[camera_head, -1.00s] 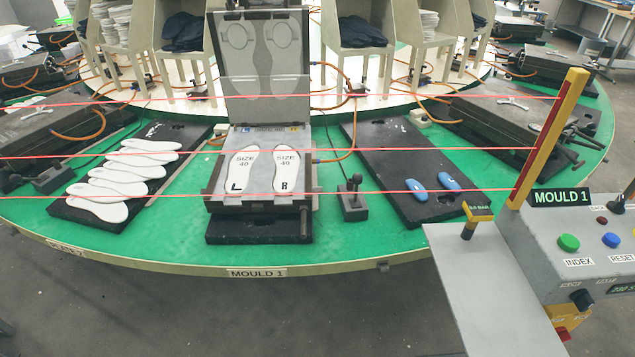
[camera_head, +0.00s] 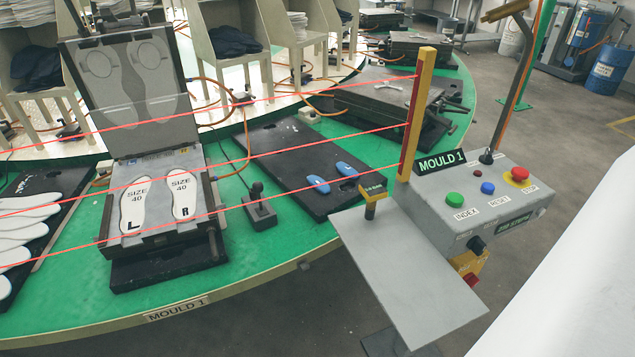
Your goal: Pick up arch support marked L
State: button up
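Two small blue arch supports lie on a black board (camera_head: 268,150) to the right of the open mould. One is the left arch support (camera_head: 318,184) and the other is the right arch support (camera_head: 346,170). Any L or R marking on them is too small to read. The open mould (camera_head: 165,160) holds two white insoles, one marked L (camera_head: 134,205) and one marked R (camera_head: 182,195), both reading SIZE 40. My gripper is not in view.
Red light beams run across the carousel front from a yellow post (camera_head: 418,105). A control box (camera_head: 470,200) marked MOULD 1 and a grey shelf plate (camera_head: 410,275) stand at the right. A black joystick (camera_head: 258,205) sits between mould and board. Several white insoles (camera_head: 20,225) lie at left.

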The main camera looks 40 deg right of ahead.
aim_at(347, 169)
jog(key=j+z, duration=0.1)
jog(key=z, duration=1.1)
jog(key=i+u, duration=0.1)
jog(key=i, duration=0.15)
jog(key=i+l, duration=0.5)
jog(key=i, duration=0.15)
